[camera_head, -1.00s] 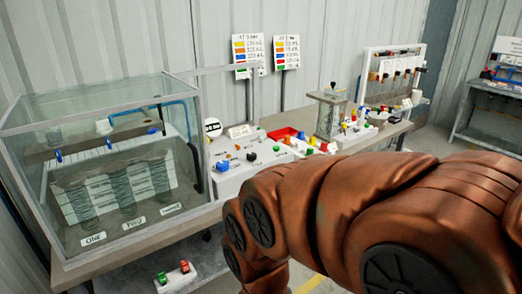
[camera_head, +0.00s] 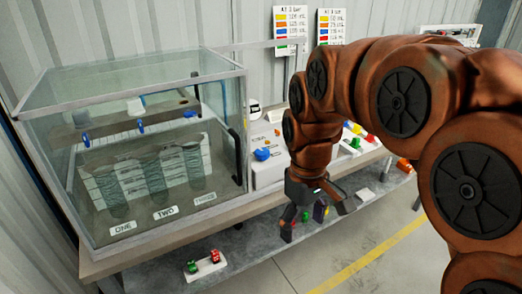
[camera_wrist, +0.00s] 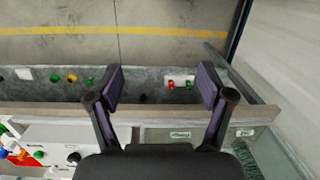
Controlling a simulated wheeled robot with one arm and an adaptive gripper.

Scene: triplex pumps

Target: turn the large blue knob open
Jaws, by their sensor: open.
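The large blue knob (camera_head: 262,154) sits on the front of a white panel box (camera_head: 268,174) on the bench, just right of the glass tank. My gripper (camera_head: 316,220) hangs pointing down in front of the bench edge, lower than the knob and to its right, apart from it. Its fingers are spread with nothing between them. In the wrist view my gripper (camera_wrist: 161,75) is open above the bench edge and lower shelf. I cannot make out the large blue knob in the wrist view. My arm hides part of the panel area in the head view.
The glass tank (camera_head: 150,215) with small blue valves fills the left of the bench. A white block (camera_head: 205,265) with red and green knobs lies on the lower shelf. Other coloured knobs (camera_head: 355,143) stand right of my arm. The floor (camera_head: 350,250) in front is clear.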

